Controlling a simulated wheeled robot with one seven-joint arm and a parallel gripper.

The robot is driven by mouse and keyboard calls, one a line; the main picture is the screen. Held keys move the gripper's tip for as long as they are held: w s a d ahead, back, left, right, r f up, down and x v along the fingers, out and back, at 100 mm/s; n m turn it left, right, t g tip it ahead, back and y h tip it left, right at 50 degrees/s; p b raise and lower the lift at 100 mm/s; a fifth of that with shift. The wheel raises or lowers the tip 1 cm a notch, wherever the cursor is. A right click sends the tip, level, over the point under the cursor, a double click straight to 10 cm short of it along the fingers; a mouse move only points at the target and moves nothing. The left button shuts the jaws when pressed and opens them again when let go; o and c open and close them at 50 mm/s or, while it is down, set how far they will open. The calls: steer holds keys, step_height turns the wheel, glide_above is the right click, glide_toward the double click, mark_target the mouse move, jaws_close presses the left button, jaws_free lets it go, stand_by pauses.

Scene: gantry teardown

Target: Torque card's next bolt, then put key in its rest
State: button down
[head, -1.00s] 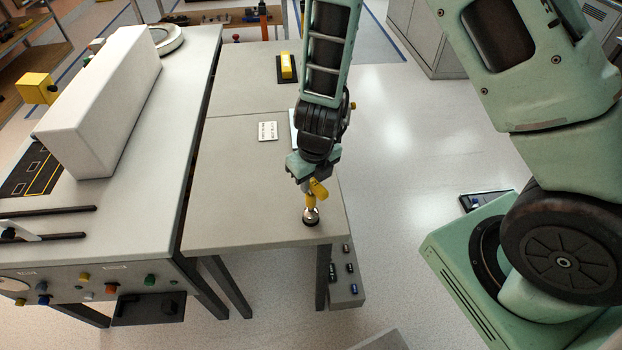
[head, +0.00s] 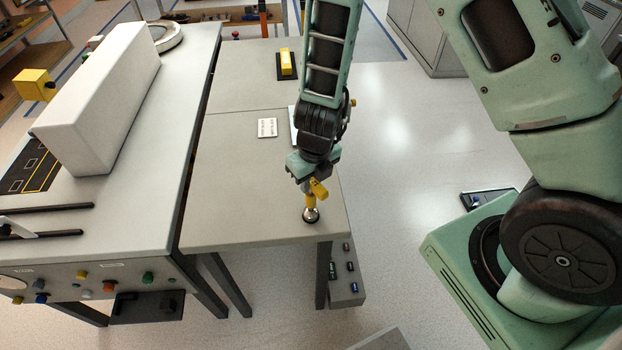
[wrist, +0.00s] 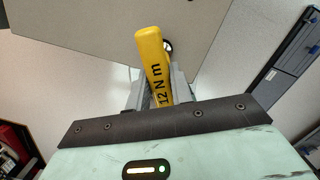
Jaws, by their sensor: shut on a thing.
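My gripper (head: 309,181) points down over the near right corner of the grey table (head: 230,215). It is shut on the yellow torque key (head: 319,188). In the wrist view the yellow key handle (wrist: 153,62) reads "12 N m" and stands between the fingers. Below the key is a small round dark and shiny piece (head: 311,215) at the table corner. I cannot tell whether it belongs to the key or is a seat, or whether they touch. A white printed card (head: 267,128) lies farther back on the table. No bolt can be made out.
A yellow block on a dark pad (head: 286,64) sits at the table's back. A long white box (head: 100,95) stands on the left bench. A grey box with small dark pieces (head: 346,275) hangs beside the table's right leg. The table's middle is mostly clear.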

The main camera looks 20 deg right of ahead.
steer(key=shift+f+b, duration=1.25)
steer(key=shift+f, duration=0.15)
steer(key=c, duration=1.2)
jaws_free()
steer(key=shift+r, duration=0.1)
steer(key=shift+o, duration=0.2)
steer(key=shift+r, duration=0.1)
step_height(320, 180, up, 21)
steer(key=s+p, duration=0.2)
steer(key=p, duration=1.2)
steer(key=shift+d, duration=0.25)
